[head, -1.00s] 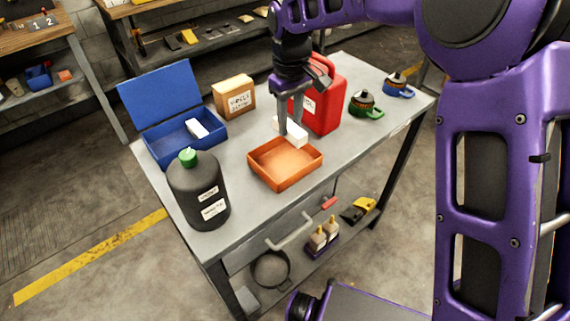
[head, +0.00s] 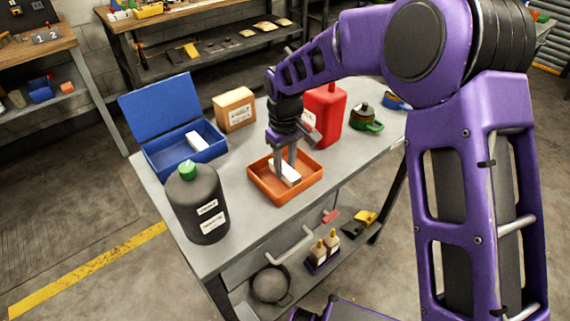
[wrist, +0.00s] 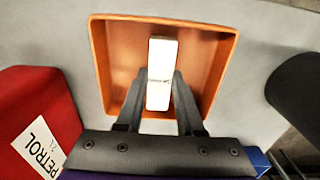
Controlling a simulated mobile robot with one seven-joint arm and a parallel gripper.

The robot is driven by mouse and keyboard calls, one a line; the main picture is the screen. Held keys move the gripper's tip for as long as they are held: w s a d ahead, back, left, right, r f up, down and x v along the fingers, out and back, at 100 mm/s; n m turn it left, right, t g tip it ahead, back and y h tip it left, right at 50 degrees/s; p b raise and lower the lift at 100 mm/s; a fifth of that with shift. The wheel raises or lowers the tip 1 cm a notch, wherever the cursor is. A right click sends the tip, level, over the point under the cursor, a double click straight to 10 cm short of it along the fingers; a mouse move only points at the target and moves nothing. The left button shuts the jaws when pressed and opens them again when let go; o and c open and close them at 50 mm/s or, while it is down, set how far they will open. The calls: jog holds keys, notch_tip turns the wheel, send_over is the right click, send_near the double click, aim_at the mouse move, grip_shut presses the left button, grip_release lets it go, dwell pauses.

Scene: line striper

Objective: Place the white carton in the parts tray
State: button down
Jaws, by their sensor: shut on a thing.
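The white carton (head: 290,175) is between the fingers of my gripper (head: 285,172), inside the outline of the orange parts tray (head: 268,194). My gripper points down and is shut on the carton. In the wrist view the carton (wrist: 160,75) lies lengthwise between the two fingers (wrist: 160,100), over the tray's floor, with the tray's rim (wrist: 98,60) around it. I cannot tell whether the carton touches the tray floor.
A blue open box (head: 160,155) with a white item inside stands left. A black bottle (head: 205,205) with a green cap stands at front left.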

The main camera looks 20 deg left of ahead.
aim_at(285, 168)
jog(key=shift+f, duration=0.2)
jog(key=c, duration=0.5)
grip_release()
jog(key=shift+c, duration=0.2)
jog(key=shift+r, duration=0.15)
notch_tip(285, 168, up, 12)
jog(key=shift+p, duration=0.45)
